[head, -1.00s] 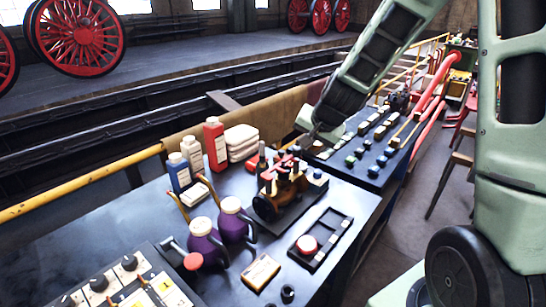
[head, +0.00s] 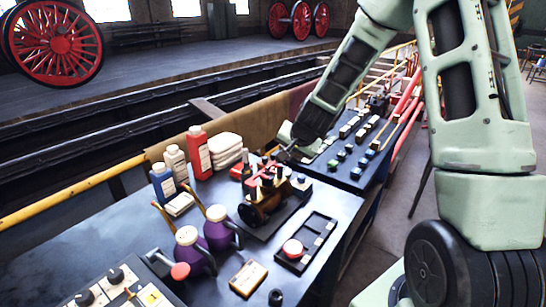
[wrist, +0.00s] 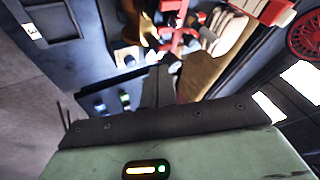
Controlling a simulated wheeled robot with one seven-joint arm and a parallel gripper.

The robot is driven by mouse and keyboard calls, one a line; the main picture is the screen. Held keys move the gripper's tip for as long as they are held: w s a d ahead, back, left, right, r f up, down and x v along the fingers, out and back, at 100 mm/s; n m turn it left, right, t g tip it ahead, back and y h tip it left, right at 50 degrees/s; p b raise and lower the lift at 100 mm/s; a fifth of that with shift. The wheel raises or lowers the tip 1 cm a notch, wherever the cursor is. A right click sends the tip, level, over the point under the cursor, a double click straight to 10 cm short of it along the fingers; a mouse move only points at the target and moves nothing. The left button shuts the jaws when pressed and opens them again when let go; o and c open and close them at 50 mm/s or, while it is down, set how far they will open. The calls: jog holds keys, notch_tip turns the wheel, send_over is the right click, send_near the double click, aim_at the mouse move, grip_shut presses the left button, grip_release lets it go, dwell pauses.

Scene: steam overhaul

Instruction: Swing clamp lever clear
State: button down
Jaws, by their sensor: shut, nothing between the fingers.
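A brass-brown fitting (head: 256,208) sits in a dark fixture on the bench, with a red clamp and lever (head: 266,180) over its top. In the wrist view the red clamp part (wrist: 178,38) shows beyond the fingertips, tilted by the camera angle. My gripper (head: 284,158) hangs just behind and right of the fixture in the head view. Its dark fingers (wrist: 158,84) are together and empty in the wrist view. I cannot tell whether the fingertips touch the lever.
Purple jugs (head: 218,230) stand left of the fixture, and a red bottle (head: 199,153) and white cloths (head: 226,150) behind it. A black tray (head: 306,243) with a red knob lies to its right. A dark panel of small parts (head: 350,150) lies beyond.

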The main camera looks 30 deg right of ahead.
aim_at(273, 165)
jog(key=w+f+p, duration=0.2)
jog(key=w, duration=0.1)
jog(key=w+f+p, duration=0.1)
jog(key=w+f, duration=0.1)
jog(key=shift+a, duration=0.4)
jog(key=shift+w+a+f+p, duration=0.1)
jog(key=shift+w+a+p, duration=0.1)
jog(key=shift+w, duration=0.2)
jog(key=shift+w+a+f+p, duration=0.1)
jog(key=shift+w+p, duration=0.1)
jog(key=shift+w, duration=0.15)
jog(key=shift+w, duration=0.1)
